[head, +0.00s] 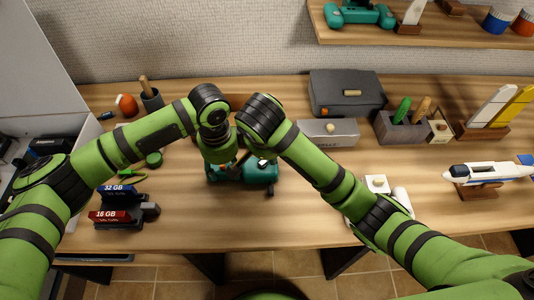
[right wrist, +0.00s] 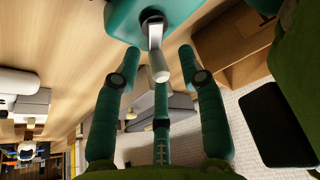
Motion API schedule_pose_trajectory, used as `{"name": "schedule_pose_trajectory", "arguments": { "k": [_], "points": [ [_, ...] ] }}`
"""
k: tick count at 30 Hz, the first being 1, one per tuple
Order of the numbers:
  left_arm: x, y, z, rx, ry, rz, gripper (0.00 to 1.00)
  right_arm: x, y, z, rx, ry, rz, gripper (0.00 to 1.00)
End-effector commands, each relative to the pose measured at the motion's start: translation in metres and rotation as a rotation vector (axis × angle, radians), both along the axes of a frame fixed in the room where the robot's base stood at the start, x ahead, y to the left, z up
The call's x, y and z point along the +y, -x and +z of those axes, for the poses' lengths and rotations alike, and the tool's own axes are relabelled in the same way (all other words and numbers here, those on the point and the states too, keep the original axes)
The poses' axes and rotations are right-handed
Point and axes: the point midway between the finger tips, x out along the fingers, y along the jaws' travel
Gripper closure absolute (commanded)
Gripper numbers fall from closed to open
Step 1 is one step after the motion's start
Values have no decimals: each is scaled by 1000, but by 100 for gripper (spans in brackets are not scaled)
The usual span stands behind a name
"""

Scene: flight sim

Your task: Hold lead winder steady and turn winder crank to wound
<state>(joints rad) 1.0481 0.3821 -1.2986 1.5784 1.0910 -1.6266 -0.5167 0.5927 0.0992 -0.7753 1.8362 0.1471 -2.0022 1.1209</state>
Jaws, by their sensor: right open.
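The teal lead winder (head: 262,172) stands on the wooden desk in the middle of the head view, partly covered by my arms. In the right wrist view its teal body (right wrist: 125,18) is at the top, and the winder crank (right wrist: 155,35) extends from it with a pale grey knob (right wrist: 158,68). My right gripper (right wrist: 160,62) is open, its fingers on either side of the knob with visible gaps. My left gripper (head: 232,164) is at the winder's left part in the head view. Its fingers are mostly hidden, so its hold is unclear.
Behind the winder are a dark grey case (head: 346,92) and a grey box (head: 327,133). A tool holder (head: 398,128) and a model plane (head: 488,173) are to the right. Labelled blocks (head: 112,216) sit at the left. The desk's front middle is clear.

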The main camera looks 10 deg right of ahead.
Motion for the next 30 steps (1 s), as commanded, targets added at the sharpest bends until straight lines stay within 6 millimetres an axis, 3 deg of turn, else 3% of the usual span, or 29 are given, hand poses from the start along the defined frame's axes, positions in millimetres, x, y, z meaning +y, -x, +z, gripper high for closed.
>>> {"name": "schedule_pose_trajectory", "arguments": {
  "k": [12,14,24,30],
  "points": [
    [2,0,-2,3,-4,3,90,1,6,21,-9,2,1,59],
    [2,0,-2,3,-4,3,90,6,14,33,-11,-2,7,59],
    [2,0,-2,2,-5,4,90,29,86,30,-6,1,12,59],
    [2,0,-1,1,-4,4,90,38,115,29,-3,-2,7,59]
  ]
}}
